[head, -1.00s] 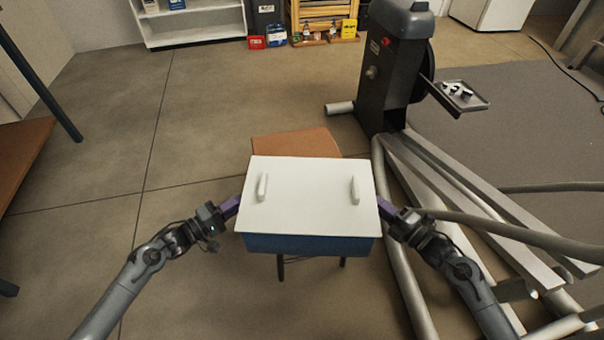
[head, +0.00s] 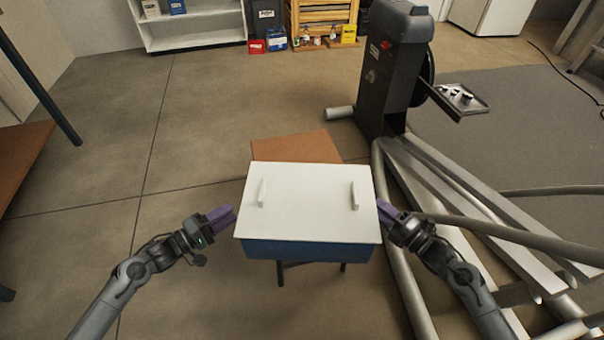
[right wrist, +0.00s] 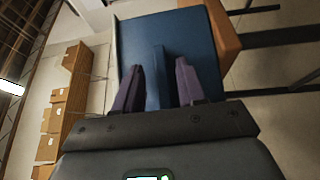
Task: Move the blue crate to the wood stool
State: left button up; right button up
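The blue crate (head: 305,249) has a white lid (head: 308,190) with two white handles. In the head view it rests on the wood stool (head: 296,146), whose brown seat shows behind it and whose dark legs show below. The crate covers the near part of the seat. My left gripper (head: 229,213) is just left of the crate, with its purple fingers spread and empty. My right gripper (head: 382,208) is at the crate's right side. In the right wrist view its fingers (right wrist: 160,85) stand apart on either side of a blue ridge on the crate wall, with gaps.
A brown table (head: 22,160) is at the left edge. A white shelf (head: 195,28) stands at the back. The floor at left is clear.

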pick_arm(q)
jog(key=v, duration=0.8)
pick_arm(e)
jog(key=v, duration=1.2)
pick_arm(q)
jog(key=shift+s+a, duration=0.15)
jog(key=shift+a, duration=0.05)
pick_arm(e)
jog(key=shift+a, duration=0.1)
jog(key=shift+s, duration=0.1)
